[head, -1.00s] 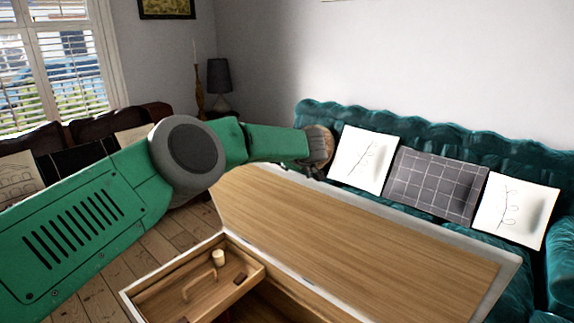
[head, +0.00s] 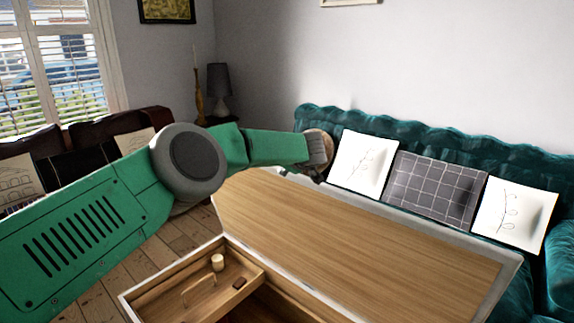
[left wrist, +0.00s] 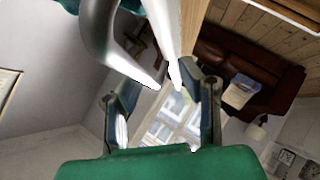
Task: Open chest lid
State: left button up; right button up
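The chest lid (head: 370,240) stands raised and tilted back, with its wooden inner face and pale rim toward me. The chest's open front-left part holds a wooden tray (head: 165,300) just below the lid. My left gripper (head: 318,165) is at the lid's far upper edge, partly hidden behind my green arm and the lid. In the left wrist view, its two fingers (left wrist: 163,100) are spread apart. A curved grey handle (left wrist: 98,35) and the lid's pale edge reach close to the gap between them. I cannot tell whether they touch. My right gripper is not in view.
A teal sofa (head: 440,150) with several cushions stands close behind the lid. A dark brown sofa (head: 95,125) is at the left, also seen in the left wrist view (left wrist: 225,65). Bare floorboards (head: 155,250) lie left of the chest.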

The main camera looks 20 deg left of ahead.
pick_arm(q)
jog(key=v, duration=1.2)
jog(key=shift+w, duration=0.1)
jog(key=s+f+m+h+b, duration=0.2)
jog(key=s+f+m, duration=0.2)
jog(key=s+f, duration=0.55)
jog(key=s+f+m+g+h+b, duration=0.1)
jog(key=s+f+m+b, duration=0.3)
jog(key=f, duration=1)
jog(key=s+f+m+h+b, duration=0.15)
jog(key=s+f+m, duration=0.35)
jog(key=s+f, duration=0.5)
jog(key=s+a+f+m+g+b, duration=0.1)
jog(key=s+f, duration=0.3)
jog(key=s, duration=0.6)
jog(key=s+a+f+m+g+h+b, duration=0.1)
jog(key=s+a+f+g, duration=0.3)
jog(key=s, duration=0.7)
jog(key=s+a+f+m+g+h+b, duration=0.1)
jog(key=s+f, duration=0.4)
jog(key=s, duration=0.5)
jog(key=shift+s+a+m+g+b, duration=0.2)
jog(key=shift+a+m+g+b, duration=0.25)
jog(key=shift+a+m+g, duration=0.5)
